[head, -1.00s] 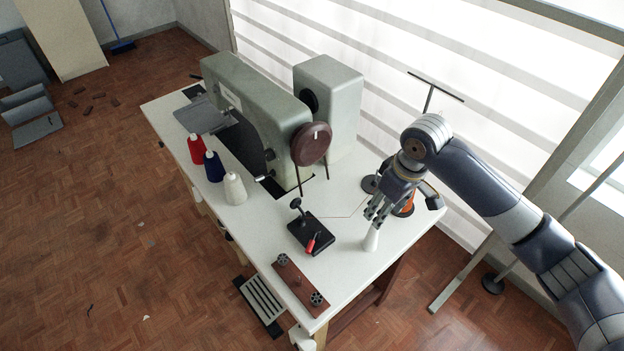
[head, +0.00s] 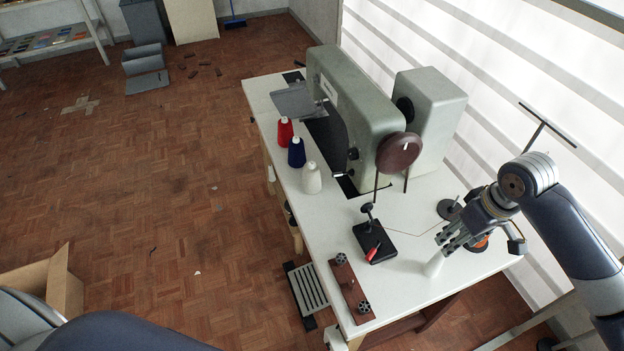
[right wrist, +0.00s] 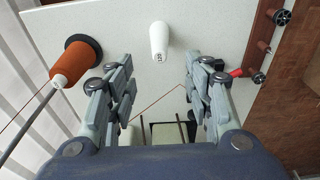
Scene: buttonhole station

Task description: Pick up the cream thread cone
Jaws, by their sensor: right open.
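A pale white-to-cream thread cone (head: 434,264) stands near the front right of the white table. It also shows in the right wrist view (right wrist: 158,38), upper middle, with small dark marks on its narrow tip. My right gripper (head: 448,243) is just above and beside this cone in the head view. In the right wrist view my right gripper (right wrist: 161,75) is open and empty, with the cone beyond the gap between its fingers. Another cream cone (head: 312,178) stands in a row with a blue cone (head: 297,153) and a red cone (head: 285,131). My left gripper is out of view.
A grey-green sewing machine (head: 360,110) stands at the table's back. A black fixture with a red lever (head: 374,249) and a brown bobbin strip (head: 350,290) lie left of the near cone. An orange cone (right wrist: 78,62) on a stand is close to my right gripper.

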